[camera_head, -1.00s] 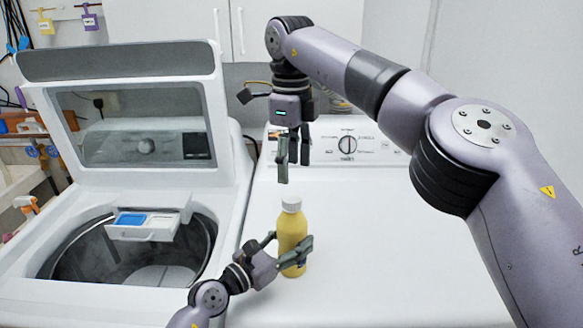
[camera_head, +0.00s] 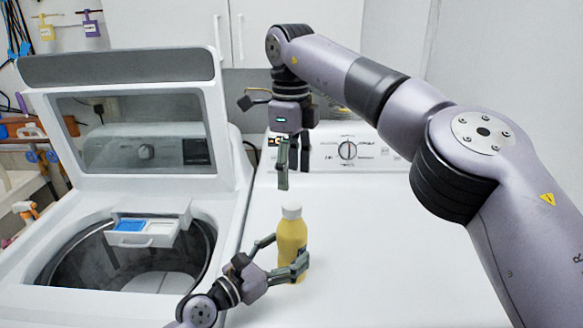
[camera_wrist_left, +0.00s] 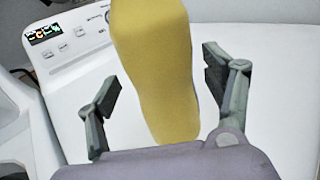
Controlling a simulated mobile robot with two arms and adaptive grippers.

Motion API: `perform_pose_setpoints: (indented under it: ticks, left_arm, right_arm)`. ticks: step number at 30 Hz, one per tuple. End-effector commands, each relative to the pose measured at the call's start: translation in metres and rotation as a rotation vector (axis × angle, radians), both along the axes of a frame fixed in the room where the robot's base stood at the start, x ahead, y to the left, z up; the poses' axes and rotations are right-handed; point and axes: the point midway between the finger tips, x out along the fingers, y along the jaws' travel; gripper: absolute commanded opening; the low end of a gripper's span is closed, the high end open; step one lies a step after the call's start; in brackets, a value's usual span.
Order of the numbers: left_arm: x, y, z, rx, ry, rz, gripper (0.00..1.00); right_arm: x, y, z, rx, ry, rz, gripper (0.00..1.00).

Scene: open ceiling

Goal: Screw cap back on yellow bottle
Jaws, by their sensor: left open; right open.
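The yellow bottle (camera_head: 291,240) stands upright on the white machine top. A white cap (camera_head: 291,211) sits on its mouth; I cannot tell how tightly. My left gripper (camera_head: 284,256) is open at the bottle's lower part, with one finger on each side. In the left wrist view, the bottle (camera_wrist_left: 155,70) is between the open fingers of my left gripper (camera_wrist_left: 160,92), with a gap on both sides. My right gripper (camera_head: 293,172) is open and empty, pointing down just above the cap and apart from it.
A top-loading washer (camera_head: 60,262) with its lid raised and tub open is at the left. A control panel with a dial (camera_head: 347,149) is behind the bottle. The white top (camera_head: 400,260) to the right is clear.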

Motion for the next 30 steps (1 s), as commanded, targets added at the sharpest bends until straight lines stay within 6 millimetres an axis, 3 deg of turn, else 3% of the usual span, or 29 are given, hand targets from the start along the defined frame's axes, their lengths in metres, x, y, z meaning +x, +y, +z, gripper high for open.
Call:
perform_pose_setpoints:
  ticks: [6,13,30]
  left_arm:
    - [-0.035,0.035,-0.002,0.004,0.002,0.0,0.75]
    - [-0.061,0.061,-0.001,0.002,0.002,0.0,0.75]
    - [-0.068,0.068,0.0,0.0,0.0,0.0,0.75]
  right_arm:
    - [0.0,0.0,0.0,0.0,0.0,0.0,0.56]
    - [0.0,0.0,0.0,0.0,0.0,0.0,0.56]
    - [0.0,0.0,0.0,0.0,0.0,0.0,0.56]
